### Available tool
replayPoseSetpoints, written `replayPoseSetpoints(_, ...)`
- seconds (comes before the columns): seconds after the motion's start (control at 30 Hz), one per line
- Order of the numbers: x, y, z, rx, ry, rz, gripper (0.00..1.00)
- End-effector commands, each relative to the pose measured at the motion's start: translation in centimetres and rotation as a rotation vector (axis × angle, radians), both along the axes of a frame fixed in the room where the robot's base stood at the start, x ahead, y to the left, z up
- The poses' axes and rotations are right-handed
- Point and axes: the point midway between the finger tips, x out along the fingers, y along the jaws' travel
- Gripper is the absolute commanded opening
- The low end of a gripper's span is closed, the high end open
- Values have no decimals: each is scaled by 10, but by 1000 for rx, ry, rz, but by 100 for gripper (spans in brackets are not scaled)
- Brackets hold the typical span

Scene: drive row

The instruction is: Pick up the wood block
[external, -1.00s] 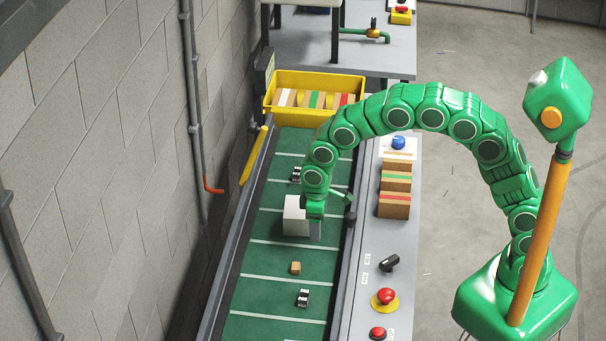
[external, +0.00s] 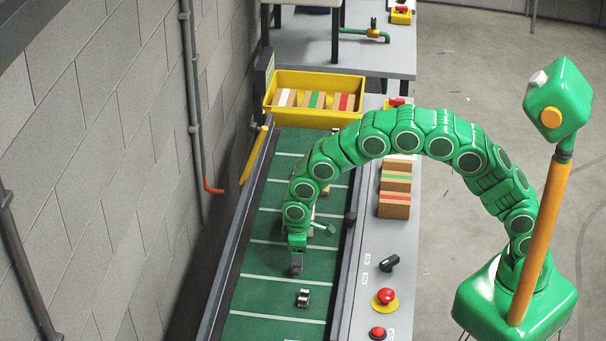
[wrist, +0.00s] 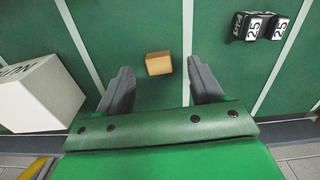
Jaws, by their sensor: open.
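The wood block (wrist: 158,63) is a small plain tan cube on the green belt in the wrist view. It sits between the two finger lines, around the level of the tips, with green showing on both sides. My gripper (wrist: 161,76) is open, with nothing between its dark fingers touching the block that I can see. In the external view my gripper (external: 297,270) points down over the belt and hides the block. How high the fingertips are above the belt is hard to tell.
A white box (wrist: 38,95) with black lettering stands left of my fingers in the wrist view. Black weights marked 25 (wrist: 259,26) lie to the right. The belt (external: 265,292) has raised side rails. A yellow bin (external: 317,117) holding striped blocks stands at its far end.

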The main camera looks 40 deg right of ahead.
Motion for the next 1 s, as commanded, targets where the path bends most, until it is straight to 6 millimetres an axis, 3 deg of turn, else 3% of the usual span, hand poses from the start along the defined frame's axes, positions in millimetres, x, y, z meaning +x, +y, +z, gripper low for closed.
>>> replayPoseSetpoints(0.23,3,-1,-32,-1,2,-1,66)
replayPoseSetpoints(0.53,3,0,-36,0,0,-1,64)
replayPoseSetpoints(0.9,3,-1,-36,1,1,-1,8)
replayPoseSetpoints(1.0,3,-1,-36,1,1,-1,7)
